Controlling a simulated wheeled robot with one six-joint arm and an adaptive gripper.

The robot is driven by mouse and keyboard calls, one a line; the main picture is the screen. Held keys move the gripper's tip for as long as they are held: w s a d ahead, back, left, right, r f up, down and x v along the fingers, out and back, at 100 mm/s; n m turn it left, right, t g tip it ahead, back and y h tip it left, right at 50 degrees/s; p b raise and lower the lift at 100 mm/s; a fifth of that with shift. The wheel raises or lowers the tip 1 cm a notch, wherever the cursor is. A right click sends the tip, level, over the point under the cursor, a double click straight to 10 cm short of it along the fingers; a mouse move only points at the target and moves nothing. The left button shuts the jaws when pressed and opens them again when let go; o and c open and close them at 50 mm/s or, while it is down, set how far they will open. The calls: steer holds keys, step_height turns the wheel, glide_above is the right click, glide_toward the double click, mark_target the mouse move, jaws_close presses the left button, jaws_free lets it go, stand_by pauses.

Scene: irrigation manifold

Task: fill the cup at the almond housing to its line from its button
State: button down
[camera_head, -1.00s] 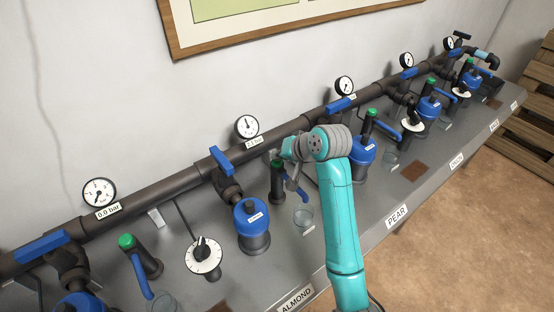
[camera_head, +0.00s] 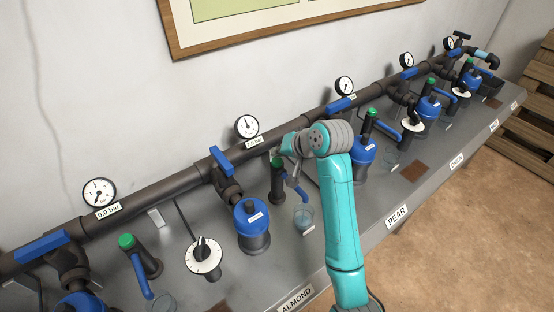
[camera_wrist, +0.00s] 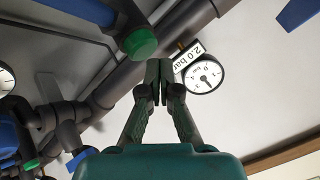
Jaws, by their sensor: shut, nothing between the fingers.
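The almond housing (camera_head: 252,222) is a blue canister on the grey bench, behind the ALMOND label (camera_head: 296,300). To its right stands a dark tap post with a green button (camera_head: 276,161) and a blue spout. The clear cup (camera_head: 303,218) stands under that spout and looks bluish inside; its line and exact level are too small to read. My gripper (camera_head: 281,154) is shut and empty, close to the button. In the wrist view the green button (camera_wrist: 140,43) lies just beside my fingertips (camera_wrist: 160,68); I cannot tell whether they touch it.
A dark pipe with blue valve handles (camera_head: 221,160) runs along the wall. The gauge (camera_head: 247,126) above my gripper is labelled 2.0 bar in the wrist view (camera_wrist: 204,74). A white dial (camera_head: 204,256) stands left of the housing. More stations continue rightward past the PEAR label (camera_head: 397,215).

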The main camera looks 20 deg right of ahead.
mark_target(279, 160)
steer(key=shift+r, duration=0.25)
steer(key=shift+r, duration=2.45)
